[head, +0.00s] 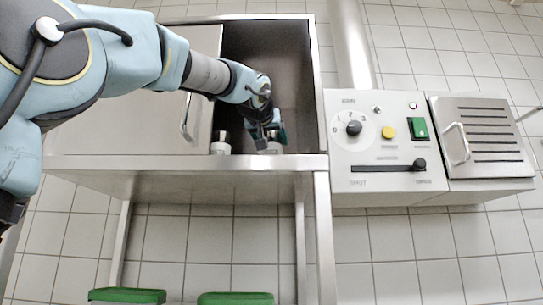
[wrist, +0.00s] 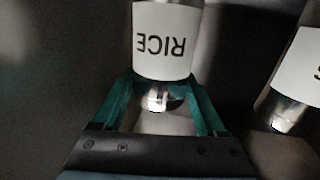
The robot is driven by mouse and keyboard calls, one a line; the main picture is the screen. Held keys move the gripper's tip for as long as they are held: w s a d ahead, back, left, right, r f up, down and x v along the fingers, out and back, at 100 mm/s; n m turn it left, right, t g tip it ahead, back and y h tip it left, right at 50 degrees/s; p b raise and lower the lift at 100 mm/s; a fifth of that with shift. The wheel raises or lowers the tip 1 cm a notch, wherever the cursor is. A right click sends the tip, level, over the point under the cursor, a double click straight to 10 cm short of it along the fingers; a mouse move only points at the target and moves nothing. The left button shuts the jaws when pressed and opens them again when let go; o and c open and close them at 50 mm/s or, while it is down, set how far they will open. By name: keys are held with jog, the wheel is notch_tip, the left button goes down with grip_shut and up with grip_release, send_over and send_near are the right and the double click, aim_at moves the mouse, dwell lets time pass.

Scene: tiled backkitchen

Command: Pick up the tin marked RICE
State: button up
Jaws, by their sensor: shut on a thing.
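The tin marked RICE (wrist: 162,42) is in the upper middle of the wrist view, its white label upside down and its lower end shiny metal. My gripper (wrist: 162,85) has its green fingers on both sides of the tin and is shut on it. In the head view my gripper (head: 268,132) reaches down into the open part of a steel cabinet. The tin's pale label (head: 273,149) shows just below it, partly hidden by the fingers. I cannot tell whether the tin touches the surface under it.
A second tin (wrist: 300,65) with a white label, partly cut off, stands to the right in the wrist view; it is left of my gripper in the head view (head: 220,148). The cabinet's sliding door (head: 120,127) is at left, its side wall (head: 315,95) close at right.

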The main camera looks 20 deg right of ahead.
grip_shut()
jog(key=shift+r, duration=0.1)
jog(key=shift+r, duration=0.1)
notch_tip(320, 180, up, 9)
jog(key=shift+w+f, duration=0.1)
jog(key=shift+r, duration=0.4)
dwell(0.4)
